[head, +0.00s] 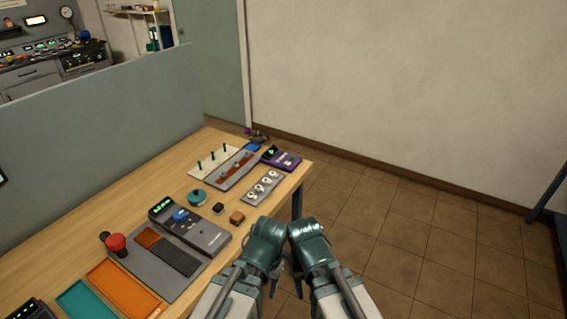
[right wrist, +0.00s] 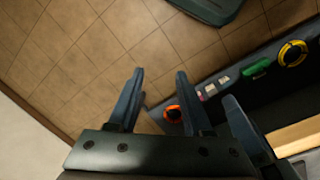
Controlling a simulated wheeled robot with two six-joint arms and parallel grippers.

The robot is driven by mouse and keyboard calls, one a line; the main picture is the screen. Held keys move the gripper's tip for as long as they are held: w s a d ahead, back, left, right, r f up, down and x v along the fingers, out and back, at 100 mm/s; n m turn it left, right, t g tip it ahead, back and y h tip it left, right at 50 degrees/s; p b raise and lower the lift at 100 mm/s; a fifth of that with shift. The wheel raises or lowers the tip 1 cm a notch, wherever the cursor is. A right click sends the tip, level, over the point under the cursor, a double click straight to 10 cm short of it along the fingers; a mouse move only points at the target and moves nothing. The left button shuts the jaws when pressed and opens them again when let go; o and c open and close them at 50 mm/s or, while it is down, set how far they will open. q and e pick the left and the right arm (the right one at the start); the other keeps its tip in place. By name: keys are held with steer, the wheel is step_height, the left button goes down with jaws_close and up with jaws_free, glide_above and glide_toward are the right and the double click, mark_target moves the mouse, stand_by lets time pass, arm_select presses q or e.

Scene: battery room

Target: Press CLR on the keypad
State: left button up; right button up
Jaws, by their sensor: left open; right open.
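I cannot make out a keypad with a legible CLR key. A dark device with a green display (head: 30,311) is cut off at the lower left corner of the head view, and its keys are too small to read. My left gripper (head: 271,287) and my right gripper (head: 298,286) hang close together, beyond the table's right edge, over the floor.
The wooden table (head: 138,190) holds a grey meter-like unit with a blue knob (head: 188,224), a red mushroom button (head: 116,244), an orange tray (head: 125,289), a teal tray (head: 82,302) and a purple device (head: 281,159). A grey partition (head: 100,135) stands behind. Tiled floor (head: 400,235) is clear at right.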

stand_by(0.4)
jaws_close()
stand_by(1.6)
